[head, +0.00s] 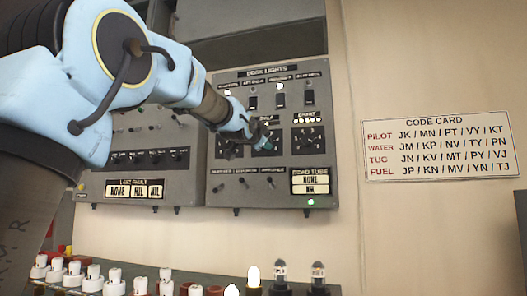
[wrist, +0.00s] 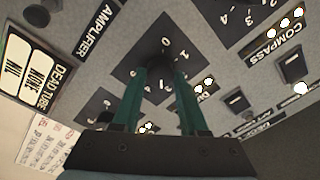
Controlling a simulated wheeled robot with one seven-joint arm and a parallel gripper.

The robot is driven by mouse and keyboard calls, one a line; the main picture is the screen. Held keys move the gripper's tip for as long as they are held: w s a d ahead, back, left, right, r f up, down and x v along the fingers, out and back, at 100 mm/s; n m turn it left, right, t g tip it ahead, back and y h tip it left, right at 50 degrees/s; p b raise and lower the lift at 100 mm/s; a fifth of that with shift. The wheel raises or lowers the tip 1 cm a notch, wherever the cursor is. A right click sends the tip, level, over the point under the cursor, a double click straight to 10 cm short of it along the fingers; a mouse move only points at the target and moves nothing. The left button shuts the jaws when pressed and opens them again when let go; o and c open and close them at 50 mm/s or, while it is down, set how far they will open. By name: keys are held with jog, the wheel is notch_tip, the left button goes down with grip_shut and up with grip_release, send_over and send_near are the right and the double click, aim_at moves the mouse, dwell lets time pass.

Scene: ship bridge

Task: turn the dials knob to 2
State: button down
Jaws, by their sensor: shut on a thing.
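The dials knob is a dark round knob (wrist: 159,50) on a black square plate in the wrist view. The digits 0 and 1 show beside it; its pointer is not clear. In the head view the plate (head: 274,133) is the middle one of a row on the deck lights panel, partly behind my gripper. My gripper (wrist: 161,78) has its two green fingers on either side of the knob, shut on it. In the head view my gripper (head: 258,142) reaches the panel from the left. The label by the knob is mostly hidden by a finger.
Another knob (head: 309,139) sits close on the right. Toggle switches (head: 281,98) are above, small ones (head: 246,184) below. A second panel (head: 150,160) adjoins on the left. A code card (head: 438,146) hangs on the right wall. Several bulbs (head: 254,277) stand below.

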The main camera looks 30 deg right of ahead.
jog(key=n+y+b, duration=0.1)
jog(key=n+b, duration=0.4)
jog(key=n, duration=0.8)
jog(key=shift+n, duration=0.3)
dwell(0.3)
jog(key=shift+c, duration=2.2)
grip_release()
